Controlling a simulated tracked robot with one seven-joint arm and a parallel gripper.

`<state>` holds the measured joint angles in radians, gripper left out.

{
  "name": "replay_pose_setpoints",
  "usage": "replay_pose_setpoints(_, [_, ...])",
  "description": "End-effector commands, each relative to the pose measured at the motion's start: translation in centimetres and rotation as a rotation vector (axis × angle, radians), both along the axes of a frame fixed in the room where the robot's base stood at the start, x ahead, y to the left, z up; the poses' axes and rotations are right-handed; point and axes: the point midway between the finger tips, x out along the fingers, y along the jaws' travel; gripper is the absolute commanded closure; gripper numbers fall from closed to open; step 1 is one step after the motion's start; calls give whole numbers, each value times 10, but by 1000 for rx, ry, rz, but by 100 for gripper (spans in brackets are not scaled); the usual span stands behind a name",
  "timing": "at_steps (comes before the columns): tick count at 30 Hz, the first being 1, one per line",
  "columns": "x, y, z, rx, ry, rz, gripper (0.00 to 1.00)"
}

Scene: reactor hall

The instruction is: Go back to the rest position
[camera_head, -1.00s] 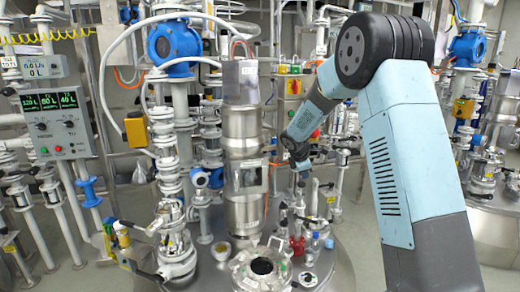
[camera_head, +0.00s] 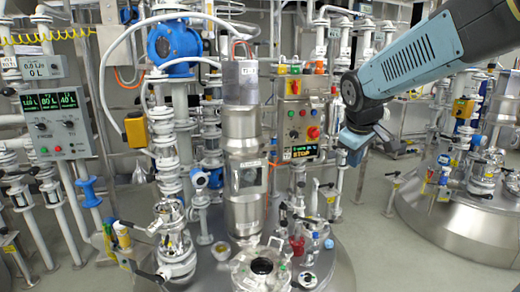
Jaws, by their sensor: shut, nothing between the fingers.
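My arm reaches in from the upper right, its blue-grey forearm sloping down to the left to a dark wrist joint. My gripper (camera_head: 352,158) hangs below the wrist in free air, right of the control box with the red button. It is small and seen from behind, and it looks shut and empty. The fingertips are hard to make out against the pipes. It touches nothing that I can see.
The steel reactor lid (camera_head: 330,272) with its open port (camera_head: 262,266) lies below left of my gripper. A steel column (camera_head: 243,190) and a control box (camera_head: 300,120) stand left. Another vessel (camera_head: 455,225) stands right, with clear floor (camera_head: 375,235) between.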

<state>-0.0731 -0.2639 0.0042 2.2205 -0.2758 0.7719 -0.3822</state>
Motion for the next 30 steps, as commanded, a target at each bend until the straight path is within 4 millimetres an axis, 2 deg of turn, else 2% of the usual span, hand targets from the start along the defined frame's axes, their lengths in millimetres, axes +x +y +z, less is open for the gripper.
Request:
replay_pose_setpoints(1, [-16,-2,4,29,-14,-39,100])
replay_pose_setpoints(9, [-98,-3,10,198,-58,-253,100])
replay_pose_setpoints(15, [-151,1,5,324,-85,-396,100])
replay_pose_setpoints(18, [-171,3,0,373,-92,-451,100])
replay_pose_setpoints(24, [-191,6,-5,427,-97,-508,100])
replay_pose_setpoints(30, [-192,6,-6,433,-97,-515,100])
